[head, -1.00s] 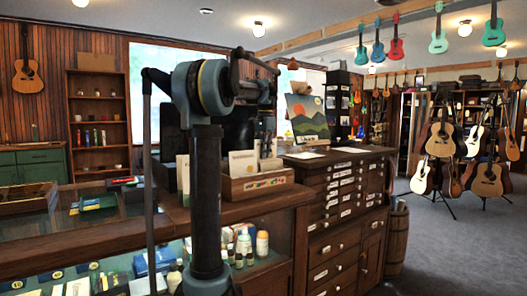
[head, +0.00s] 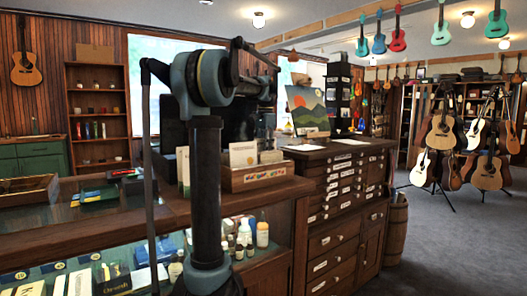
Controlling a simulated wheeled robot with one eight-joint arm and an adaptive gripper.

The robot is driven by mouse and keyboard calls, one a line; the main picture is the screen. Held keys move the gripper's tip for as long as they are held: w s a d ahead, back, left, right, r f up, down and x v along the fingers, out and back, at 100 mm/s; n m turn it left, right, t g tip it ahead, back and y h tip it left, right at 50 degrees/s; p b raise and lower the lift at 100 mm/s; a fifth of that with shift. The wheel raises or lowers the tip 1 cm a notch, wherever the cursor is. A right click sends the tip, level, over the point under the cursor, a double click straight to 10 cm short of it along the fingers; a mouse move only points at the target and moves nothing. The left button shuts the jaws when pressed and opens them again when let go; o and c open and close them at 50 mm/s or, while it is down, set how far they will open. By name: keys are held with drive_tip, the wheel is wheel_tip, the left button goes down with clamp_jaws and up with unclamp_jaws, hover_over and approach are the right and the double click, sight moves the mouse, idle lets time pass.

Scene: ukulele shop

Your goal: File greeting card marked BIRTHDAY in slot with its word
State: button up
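A wooden box (head: 256,179) with a colourful front label sits on the dark wood counter. A pale card (head: 243,155) stands upright in it, with print too small to read. Other pale cards (head: 183,168) stand to its left, partly behind my arm. I cannot tell which card is marked BIRTHDAY, and no slot words are readable. My arm stands in front of the counter, its upper links reaching toward the box side. My gripper cannot be made out; the arm's end is hidden behind its own links.
A dark cabinet (head: 318,237) with several labelled drawers stands right of the counter, with a landscape painting (head: 305,110) above it. A barrel (head: 397,230) stands beside it. A glass display case (head: 110,240) fills the lower left. Guitars stand at right; the grey floor (head: 455,250) before them is clear.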

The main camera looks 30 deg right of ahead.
drive_tip(key=shift+r, duration=0.1)
wheel_tip(320, 180, up, 12)
drive_tip(key=shift+f, duration=0.15)
idle(0.6)
idle(0.6)
